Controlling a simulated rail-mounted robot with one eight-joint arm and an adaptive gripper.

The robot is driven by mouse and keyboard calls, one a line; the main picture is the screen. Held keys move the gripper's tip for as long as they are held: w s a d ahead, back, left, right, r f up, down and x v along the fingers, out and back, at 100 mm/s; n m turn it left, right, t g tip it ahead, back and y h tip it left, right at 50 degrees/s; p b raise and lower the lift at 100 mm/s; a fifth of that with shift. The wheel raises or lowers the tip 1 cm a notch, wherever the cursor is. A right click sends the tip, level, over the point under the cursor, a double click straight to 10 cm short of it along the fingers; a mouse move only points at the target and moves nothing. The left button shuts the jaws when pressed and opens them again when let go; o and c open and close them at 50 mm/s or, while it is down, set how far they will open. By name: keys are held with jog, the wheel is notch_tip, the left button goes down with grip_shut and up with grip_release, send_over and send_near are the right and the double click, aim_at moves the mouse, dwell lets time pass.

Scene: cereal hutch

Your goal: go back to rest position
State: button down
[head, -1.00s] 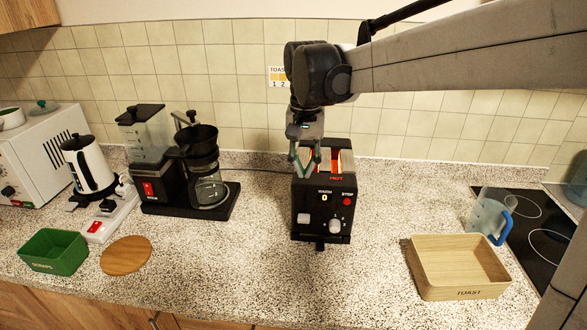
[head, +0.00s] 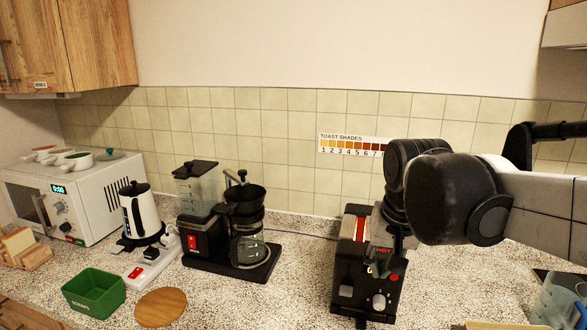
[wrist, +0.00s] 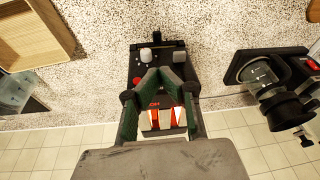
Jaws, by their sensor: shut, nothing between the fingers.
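My gripper (wrist: 157,72) is shut and empty in the wrist view, its green-padded fingers meeting at the tips over the toaster. The black toaster (wrist: 142,60) lies beneath it, with orange-red glowing slots (wrist: 165,118) seen between the finger linkages. In the head view the toaster (head: 362,285) stands on the counter at lower right of centre. My dark wrist is beside and above its right side there, covering part of it. The fingers are mostly hidden in that view.
The coffee maker (head: 205,240), white kettle (head: 140,213), green bin (head: 94,291) and round wooden board (head: 160,307) stand left. A microwave (head: 75,205) is further left. A wooden tray (wrist: 68,28) and clear jug (head: 560,300) are on the other side. Tiled wall behind.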

jog(key=s+d+f+n+t, duration=0.1)
jog(key=s+f+t, duration=0.1)
jog(key=s, duration=0.4)
jog(key=s+d+f+t+b, duration=0.1)
jog(key=s+d+f+t, duration=0.1)
jog(key=s+f, duration=0.3)
jog(key=shift+s+d+n, duration=0.15)
jog(key=shift+s+n, duration=0.2)
jog(key=shift+n, duration=0.05)
